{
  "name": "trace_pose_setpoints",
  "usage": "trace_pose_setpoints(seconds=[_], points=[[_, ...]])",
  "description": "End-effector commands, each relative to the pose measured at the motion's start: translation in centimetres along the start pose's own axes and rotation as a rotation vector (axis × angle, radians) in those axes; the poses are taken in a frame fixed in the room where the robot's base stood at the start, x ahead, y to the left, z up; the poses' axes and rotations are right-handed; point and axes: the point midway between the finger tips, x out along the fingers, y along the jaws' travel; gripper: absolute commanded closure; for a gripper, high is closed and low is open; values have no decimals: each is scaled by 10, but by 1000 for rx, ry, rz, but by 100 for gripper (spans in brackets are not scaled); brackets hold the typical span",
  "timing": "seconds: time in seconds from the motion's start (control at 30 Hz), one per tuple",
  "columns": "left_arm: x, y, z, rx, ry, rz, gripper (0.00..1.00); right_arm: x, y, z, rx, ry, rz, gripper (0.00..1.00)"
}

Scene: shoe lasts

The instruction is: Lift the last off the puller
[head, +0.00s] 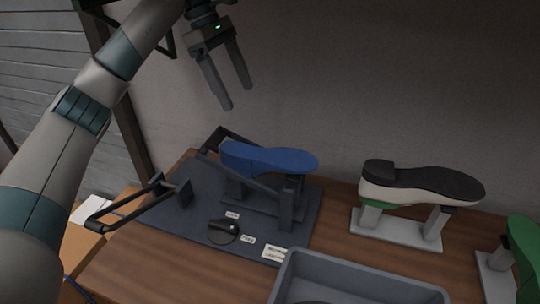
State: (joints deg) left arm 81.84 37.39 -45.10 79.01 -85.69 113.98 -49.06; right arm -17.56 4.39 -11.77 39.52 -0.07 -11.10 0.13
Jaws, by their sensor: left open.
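A blue last (270,159) rests sole up on the dark puller (190,222), which stands on the wooden bench. The puller has a lever frame with a handle (128,203) at its left and a dark knob (223,231) with small labels at its front. My left gripper (238,98) is open and empty, pointing down above and slightly left of the blue last, clear of it. My right gripper is not in view.
A last with a dark-soled shoe (421,184) sits on a light stand to the right. A green last (525,255) is cut off at the right edge. A grey bin (350,283) stands at the front. A wall rises behind the bench.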

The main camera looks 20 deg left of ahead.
Motion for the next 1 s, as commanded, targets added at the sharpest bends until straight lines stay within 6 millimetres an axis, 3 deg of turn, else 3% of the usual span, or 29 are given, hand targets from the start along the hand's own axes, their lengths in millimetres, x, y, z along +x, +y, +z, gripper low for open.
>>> trace_pose_setpoints(seconds=[0.47,0.57,0.8,1.0], points=[[6,0,0,-1,0,-1,23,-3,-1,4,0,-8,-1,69],[16,0,0,0,1,-2,23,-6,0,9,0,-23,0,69],[52,-1,1,0,-1,-4,23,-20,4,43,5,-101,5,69],[87,0,2,0,0,-4,23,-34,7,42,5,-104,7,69]])
